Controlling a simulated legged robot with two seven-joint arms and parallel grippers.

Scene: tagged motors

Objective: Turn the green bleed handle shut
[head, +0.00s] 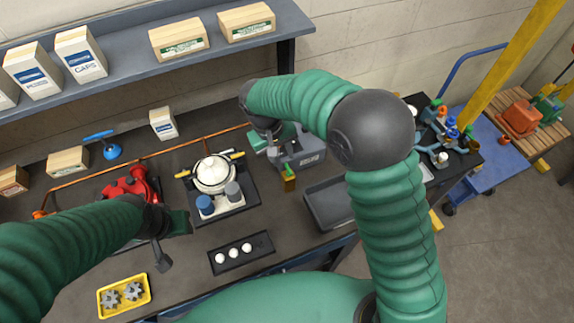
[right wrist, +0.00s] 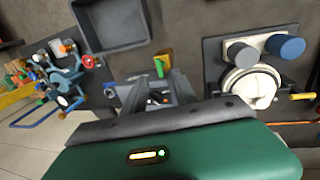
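The green bleed handle (head: 291,169) shows as a small green lever on a brass valve body (head: 290,184), at the front of a grey unit (head: 304,155) on the bench. In the right wrist view the green handle (right wrist: 159,69) stands beside the brass body (right wrist: 166,59), apart from my gripper.
A grey tray (head: 328,204) lies right of the valve. A white round housing (head: 213,174) with blue and grey cylinders stands left. A black strip with white balls (head: 241,252) and a yellow tray of gears (head: 124,296) lie in front. A shelf with boxes (head: 145,50) runs behind.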

